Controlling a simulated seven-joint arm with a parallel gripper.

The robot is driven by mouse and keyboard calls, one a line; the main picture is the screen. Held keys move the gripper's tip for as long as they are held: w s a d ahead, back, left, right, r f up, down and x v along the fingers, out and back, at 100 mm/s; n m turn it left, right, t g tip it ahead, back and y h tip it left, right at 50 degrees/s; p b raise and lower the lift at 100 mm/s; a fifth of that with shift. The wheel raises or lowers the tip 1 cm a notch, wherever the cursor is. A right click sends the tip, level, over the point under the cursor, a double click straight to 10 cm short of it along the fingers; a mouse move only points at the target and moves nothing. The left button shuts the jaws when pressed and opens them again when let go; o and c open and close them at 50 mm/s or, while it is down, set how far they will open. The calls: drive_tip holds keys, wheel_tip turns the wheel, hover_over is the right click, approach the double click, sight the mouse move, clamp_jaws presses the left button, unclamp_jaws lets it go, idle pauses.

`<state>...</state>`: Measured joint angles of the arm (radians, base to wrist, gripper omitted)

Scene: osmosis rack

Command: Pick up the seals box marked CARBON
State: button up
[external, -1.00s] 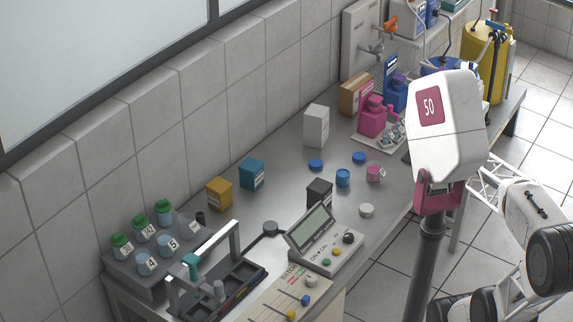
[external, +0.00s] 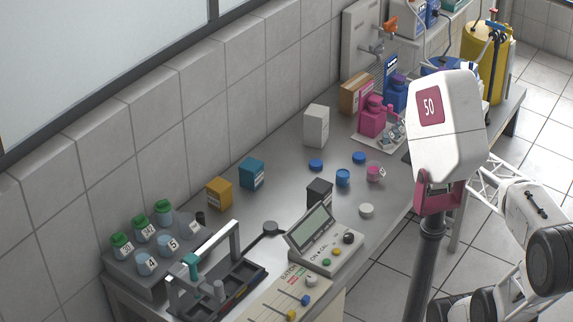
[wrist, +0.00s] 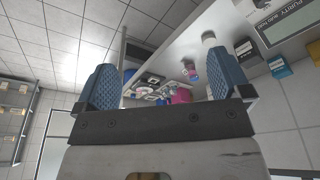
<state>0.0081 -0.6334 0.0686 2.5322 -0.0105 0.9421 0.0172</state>
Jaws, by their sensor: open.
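Several small boxes stand on the grey bench in the external view: a dark box (external: 319,191), a teal box (external: 251,173), an orange box (external: 219,193) and a white box (external: 316,126). Their lettering is too small to read, so I cannot tell by it which is marked CARBON. In the wrist view, the dark box (wrist: 243,48), teal box (wrist: 278,67) and orange box (wrist: 314,50) show at the right. My gripper (wrist: 164,82) is open and empty, its two blue ribbed fingers wide apart, away from the boxes. I cannot make out its fingers in the external view.
A display meter (external: 322,240) stands close in front of the dark box. A tray with a handle (external: 215,285) and a rack of numbered cups (external: 150,250) are at the near left. Blue caps and cups (external: 343,178), and a pink bottle (external: 373,116), stand farther back.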

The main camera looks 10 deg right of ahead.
drive_tip(key=shift+r, duration=0.1)
wheel_tip(320, 180, up, 5)
drive_tip(key=m+t+y, duration=0.7)
drive_tip(key=m+y, duration=0.3)
drive_tip(key=m, duration=1.7)
hover_over(327, 191)
drive_tip(key=s+d, duration=0.3)
wheel_tip(327, 191, down, 23)
drive_tip(key=shift+f, duration=0.2)
drive_tip(key=shift+w, duration=0.1)
drive_tip(key=shift+x, duration=1.25)
